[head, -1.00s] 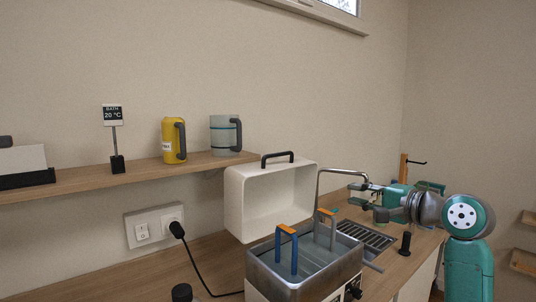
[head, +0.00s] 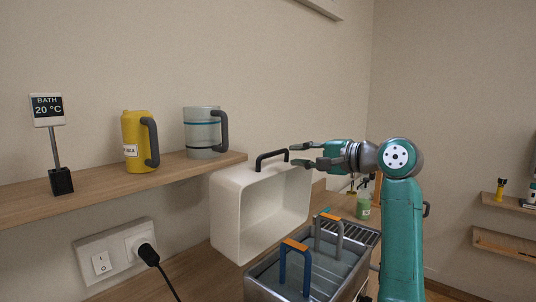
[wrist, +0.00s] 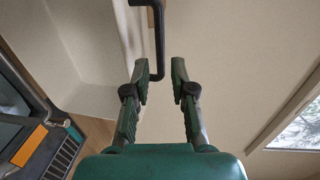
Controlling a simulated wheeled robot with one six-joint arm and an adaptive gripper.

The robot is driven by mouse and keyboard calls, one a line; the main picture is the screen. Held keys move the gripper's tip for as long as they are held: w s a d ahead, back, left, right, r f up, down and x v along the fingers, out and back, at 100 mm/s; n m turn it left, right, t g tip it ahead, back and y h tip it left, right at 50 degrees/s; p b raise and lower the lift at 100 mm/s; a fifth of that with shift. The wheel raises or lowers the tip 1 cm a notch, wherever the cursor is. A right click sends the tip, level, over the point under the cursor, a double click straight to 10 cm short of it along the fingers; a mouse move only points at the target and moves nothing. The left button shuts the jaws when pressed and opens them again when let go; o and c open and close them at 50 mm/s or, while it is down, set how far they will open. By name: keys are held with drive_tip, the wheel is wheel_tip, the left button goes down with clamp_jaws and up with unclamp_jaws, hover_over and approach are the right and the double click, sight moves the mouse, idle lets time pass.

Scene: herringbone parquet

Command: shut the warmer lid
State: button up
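The warmer lid (head: 230,215) is a white box-like cover, standing open and tipped up behind the metal warmer bath (head: 262,287) in the head view. Its black handle (head: 272,156) is on the upper edge; it also shows in the wrist view (wrist: 159,45). My gripper (head: 297,155) is open and empty, just right of the handle. In the wrist view the handle's end lies just beyond and between the two fingertips (wrist: 159,68); I see no clear contact.
Blue (head: 282,272) and grey (head: 340,240) handles with orange tops stand in the bath. A green-filled bottle (head: 363,205) is behind my arm.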

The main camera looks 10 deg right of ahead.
sight(275, 154)
drive_tip(key=x, duration=0.9)
clamp_jaws()
